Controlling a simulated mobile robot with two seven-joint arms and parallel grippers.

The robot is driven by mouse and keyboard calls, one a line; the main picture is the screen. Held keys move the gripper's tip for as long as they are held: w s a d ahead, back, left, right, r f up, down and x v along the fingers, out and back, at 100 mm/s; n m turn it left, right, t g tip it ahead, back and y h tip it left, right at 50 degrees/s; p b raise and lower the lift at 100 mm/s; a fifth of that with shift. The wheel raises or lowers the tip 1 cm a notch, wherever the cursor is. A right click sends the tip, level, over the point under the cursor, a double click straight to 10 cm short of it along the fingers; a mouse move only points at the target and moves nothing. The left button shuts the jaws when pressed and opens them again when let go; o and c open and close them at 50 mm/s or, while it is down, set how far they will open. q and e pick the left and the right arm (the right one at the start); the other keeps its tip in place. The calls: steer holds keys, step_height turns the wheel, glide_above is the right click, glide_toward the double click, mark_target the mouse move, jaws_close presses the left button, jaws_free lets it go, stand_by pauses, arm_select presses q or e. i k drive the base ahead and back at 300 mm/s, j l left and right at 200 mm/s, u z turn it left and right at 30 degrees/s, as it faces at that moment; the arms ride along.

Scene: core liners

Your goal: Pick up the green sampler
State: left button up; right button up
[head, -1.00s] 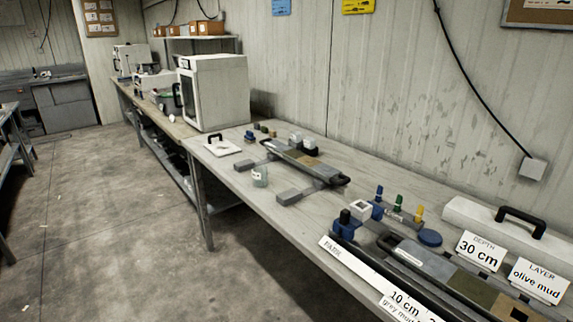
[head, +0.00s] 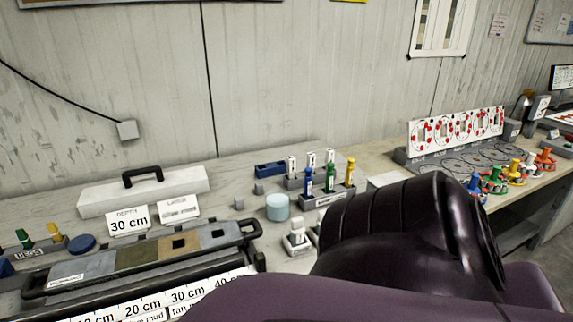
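Three green-topped pieces show in the head view. One green sampler-like piece (head: 330,178) stands upright between a blue and a yellow one in a small grey rack at the middle of the bench. A smaller green piece (head: 24,239) stands in another rack at the far left edge. A green piece on a wide foot (head: 496,179) stands among other coloured ones at the right. I cannot tell from their looks alone which is the sampler. Neither gripper is in view. My dark arm covers the lower right and hides part of the bench.
A long core tray (head: 140,262) lies at the front left, with a white handled case (head: 143,192) behind it. A light blue cylinder (head: 277,208) and a blue block (head: 270,170) stand near the middle rack. A perforated white board (head: 456,133) stands at the right.

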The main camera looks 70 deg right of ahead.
mark_target(329, 175)
steer(key=z, duration=2.55)
